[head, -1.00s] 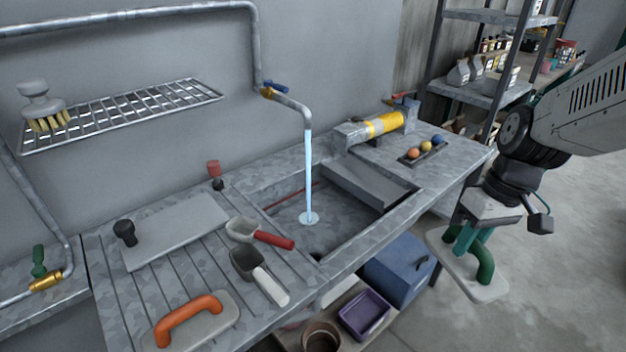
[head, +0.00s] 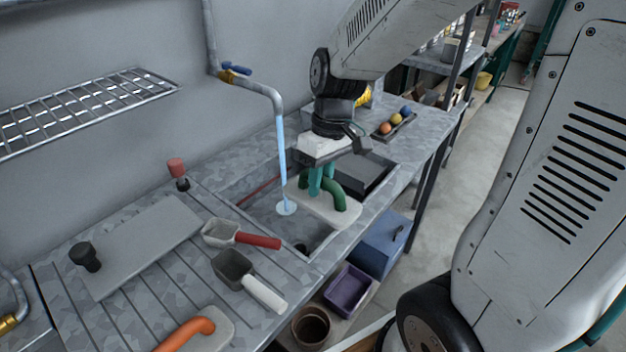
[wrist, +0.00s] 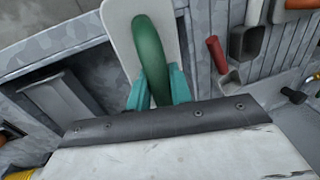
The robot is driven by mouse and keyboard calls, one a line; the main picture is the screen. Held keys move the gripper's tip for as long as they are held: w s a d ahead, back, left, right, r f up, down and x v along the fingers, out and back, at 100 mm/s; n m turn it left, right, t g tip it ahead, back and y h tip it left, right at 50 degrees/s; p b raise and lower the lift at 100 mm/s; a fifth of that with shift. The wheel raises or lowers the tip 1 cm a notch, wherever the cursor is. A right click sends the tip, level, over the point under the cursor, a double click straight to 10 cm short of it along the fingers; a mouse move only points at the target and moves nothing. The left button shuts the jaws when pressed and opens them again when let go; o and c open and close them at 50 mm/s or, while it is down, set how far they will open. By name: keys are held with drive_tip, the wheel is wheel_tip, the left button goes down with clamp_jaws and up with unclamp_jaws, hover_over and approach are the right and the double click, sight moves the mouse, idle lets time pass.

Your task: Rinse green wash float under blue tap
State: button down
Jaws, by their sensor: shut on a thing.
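The green wash float, a pale flat plate with a green handle (head: 338,192), is held over the right part of the sink basin (head: 262,213) in the head view. My gripper (head: 321,183) has its teal fingers shut on the handle. The wrist view shows the handle (wrist: 150,52) between the teal fingers (wrist: 156,88). The blue-handled tap (head: 235,70) is running. Its water stream (head: 282,160) falls into the basin just left of the float, and its splash lies close to the float's left end. I cannot tell if they touch.
A float with an orange handle (head: 190,332), a scoop with a red handle (head: 258,241) and a scoop with a white handle (head: 265,293) lie on the drainboard left of the sink. Coloured balls (head: 395,120) sit in a tray behind right. A wire rack (head: 85,108) hangs on the wall.

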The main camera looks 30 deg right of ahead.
drive_tip(key=w+d+f, duration=0.1)
drive_tip(key=w+f, duration=0.1)
drive_tip(key=w, duration=1.1)
drive_tip(key=shift+d+f, duration=0.2)
drive_tip(key=shift+f, duration=0.15)
drive_tip(key=shift+d, duration=0.1)
idle(0.4)
drive_tip(key=shift+d, duration=0.5)
drive_tip(key=shift+a, duration=0.2)
drive_tip(key=shift+a, duration=0.45)
drive_tip(key=shift+d, duration=0.1)
drive_tip(key=shift+d, duration=0.5)
